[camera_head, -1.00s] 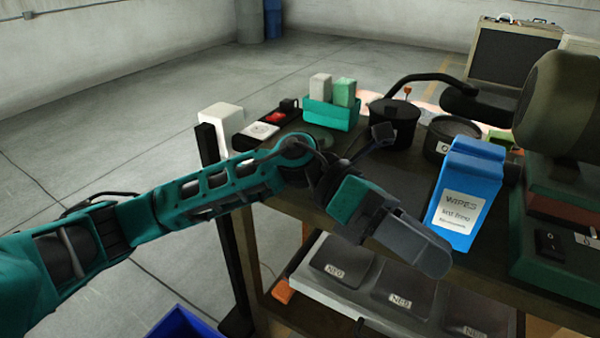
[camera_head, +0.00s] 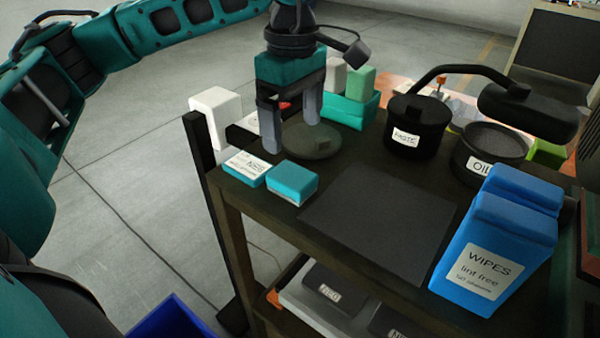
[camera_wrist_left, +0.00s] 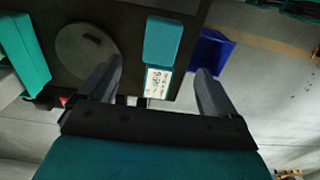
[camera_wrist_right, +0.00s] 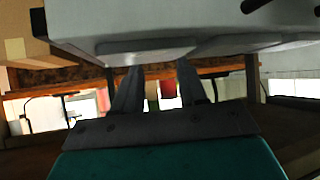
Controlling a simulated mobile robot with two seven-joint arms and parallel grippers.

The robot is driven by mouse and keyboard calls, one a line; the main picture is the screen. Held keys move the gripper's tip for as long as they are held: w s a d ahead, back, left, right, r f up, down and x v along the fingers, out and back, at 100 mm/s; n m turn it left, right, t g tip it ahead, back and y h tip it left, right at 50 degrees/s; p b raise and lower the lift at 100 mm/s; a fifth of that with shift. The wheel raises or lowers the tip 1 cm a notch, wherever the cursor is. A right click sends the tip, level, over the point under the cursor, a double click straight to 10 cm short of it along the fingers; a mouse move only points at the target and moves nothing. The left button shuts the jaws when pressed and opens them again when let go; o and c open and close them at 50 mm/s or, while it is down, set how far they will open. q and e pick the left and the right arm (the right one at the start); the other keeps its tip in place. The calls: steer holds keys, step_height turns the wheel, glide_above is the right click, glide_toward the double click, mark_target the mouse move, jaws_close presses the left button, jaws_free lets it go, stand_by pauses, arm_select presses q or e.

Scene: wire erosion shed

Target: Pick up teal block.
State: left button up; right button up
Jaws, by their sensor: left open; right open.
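The plain teal block (camera_head: 292,183) lies on the dark table top near its front left corner, right beside a teal-and-white labelled box (camera_head: 246,167). My left gripper (camera_head: 292,135) is open and empty, fingers pointing down, above and behind the block in the head view. In the left wrist view, the teal block (camera_wrist_left: 163,40) shows beyond the open fingers (camera_wrist_left: 155,72), with the labelled box (camera_wrist_left: 157,83) between them in the picture. My right gripper (camera_wrist_right: 158,68) is open and empty in its wrist view, below a pale surface. It is not in the head view.
A round dish (camera_head: 311,141) lies behind the block. A teal bin (camera_head: 348,110) with blocks, a black pot (camera_head: 416,127) and an oil tin (camera_head: 487,150) stand farther back. A blue wipes pack (camera_head: 497,240) stands at right. A dark mat (camera_head: 380,222) lies bare.

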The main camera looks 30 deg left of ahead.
arm_select(q)
glide_above(294, 175)
step_height(294, 175, down, 5)
steer(key=shift+a+r, duration=0.1)
steer(key=shift+f, duration=3.2)
steer(key=c, duration=1.1)
